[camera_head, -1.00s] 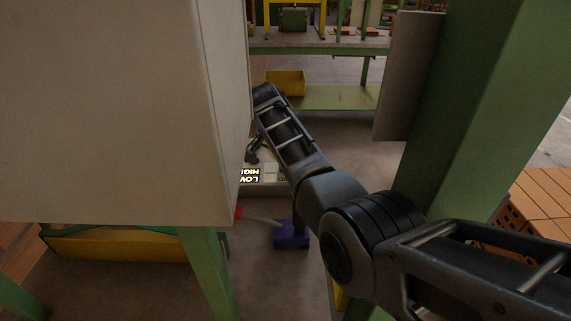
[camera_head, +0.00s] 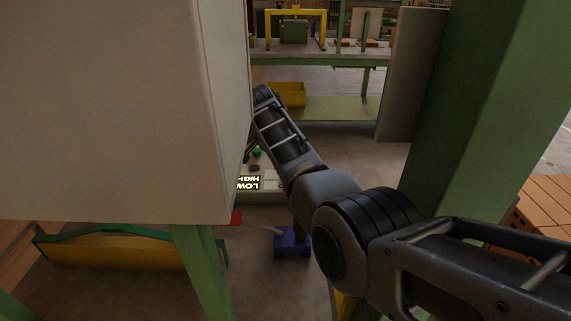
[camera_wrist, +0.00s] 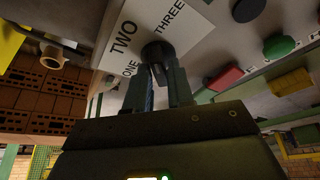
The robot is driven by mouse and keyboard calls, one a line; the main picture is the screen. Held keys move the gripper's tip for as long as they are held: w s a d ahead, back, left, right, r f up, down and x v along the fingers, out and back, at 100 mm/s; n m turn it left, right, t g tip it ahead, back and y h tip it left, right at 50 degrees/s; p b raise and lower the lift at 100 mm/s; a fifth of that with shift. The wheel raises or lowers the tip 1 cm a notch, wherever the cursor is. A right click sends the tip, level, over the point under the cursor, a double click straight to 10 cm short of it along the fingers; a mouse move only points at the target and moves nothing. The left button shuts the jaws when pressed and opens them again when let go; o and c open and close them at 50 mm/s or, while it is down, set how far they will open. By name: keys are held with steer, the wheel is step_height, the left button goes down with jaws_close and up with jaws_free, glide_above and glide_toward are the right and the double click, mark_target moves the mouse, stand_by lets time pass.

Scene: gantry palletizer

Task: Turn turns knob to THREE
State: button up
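The dark round turns knob (camera_wrist: 158,50) is on a pale panel in the wrist view, beside a white label plate (camera_wrist: 128,35) reading ONE, TWO and THREE. My gripper (camera_wrist: 160,76) is right at the knob, with one finger on each side of its grip. The fingers look apart, with a gap showing between them; whether either touches the knob I cannot tell. Which label the knob points to is unclear. In the head view, the knob and my gripper are hidden behind the large pale cabinet (camera_head: 110,110).
A red button (camera_wrist: 224,77), a green button (camera_wrist: 278,46) and a yellow button (camera_wrist: 291,82) are on the panel right of the knob. The head view shows an upside-down HIGH/LOW label (camera_head: 248,182). A green post (camera_head: 480,120) stands close right of my arm.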

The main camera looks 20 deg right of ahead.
steer(key=shift+o, duration=1.4)
steer(key=shift+r, duration=0.1)
steer(key=v, duration=0.7)
steer(key=shift+r, duration=0.3)
steer(key=shift+a, duration=0.1)
